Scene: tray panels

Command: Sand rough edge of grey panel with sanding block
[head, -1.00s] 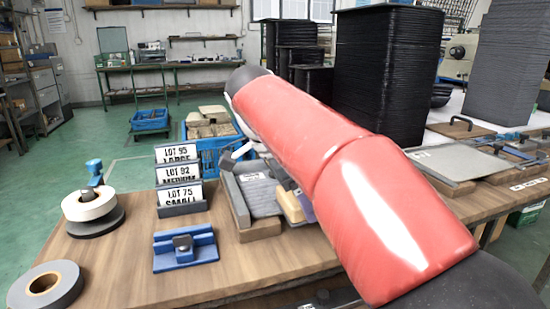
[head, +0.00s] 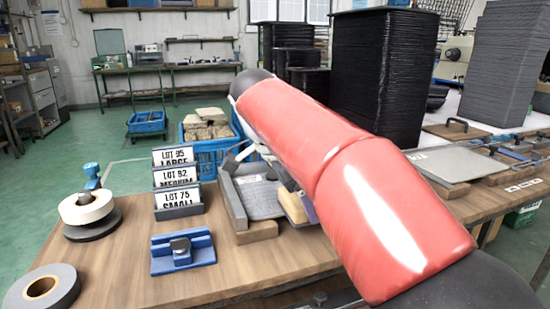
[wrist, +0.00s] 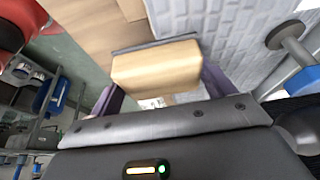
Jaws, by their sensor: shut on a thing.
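The grey panel (head: 256,194) lies on wooden supports on the workbench, partly hidden by my arm in the head view. Its pale textured surface (wrist: 222,35) fills the upper right of the wrist view. The tan sanding block (wrist: 155,68) with a dark grey layer along its far edge is held between the purple fingers of my gripper (wrist: 157,86). In the head view the block (head: 292,206) shows at the panel's right side, beside my arm. I cannot tell whether the block touches the panel's edge.
A blue fixture (head: 183,251), a lot-sign holder (head: 180,211) and tape rolls (head: 42,287) stand left on the bench (head: 115,265). A blue crate (head: 210,155) stands behind the panel. Black tray stacks (head: 378,80) rise behind my arm. Bare wood lies in front of the panel.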

